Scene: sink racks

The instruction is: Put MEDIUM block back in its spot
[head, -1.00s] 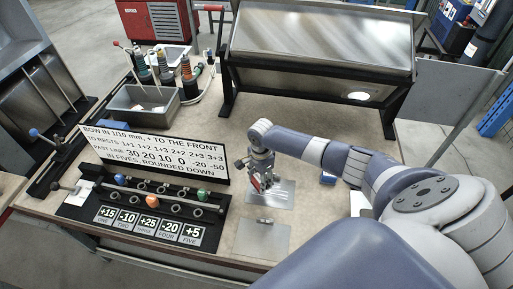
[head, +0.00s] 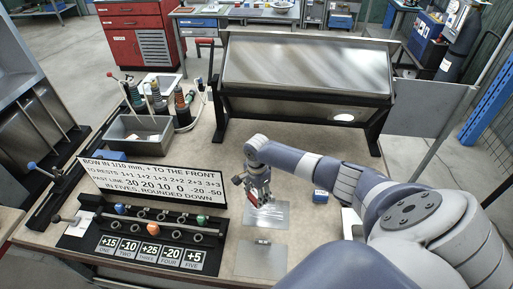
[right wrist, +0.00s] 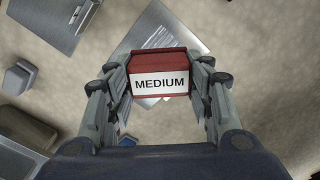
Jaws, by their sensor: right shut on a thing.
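The MEDIUM block (right wrist: 160,80) is red with a white label facing the right wrist camera. My right gripper (right wrist: 160,92) is shut on it, one finger at each side. In the head view my right gripper (head: 258,196) points down above the back metal plate (head: 275,219), and the block shows only as a small red patch. The block appears clear of the bench. My left gripper is not in view. I cannot tell which place is the block's own spot.
A front metal plate (head: 255,262) lies nearer me. A blue block (head: 320,196) sits to the right of my gripper. On the left are a lettered sign (head: 150,183), a rack with knobs (head: 170,221) and a grey bin (head: 135,138). A large metal hood (head: 305,75) stands behind.

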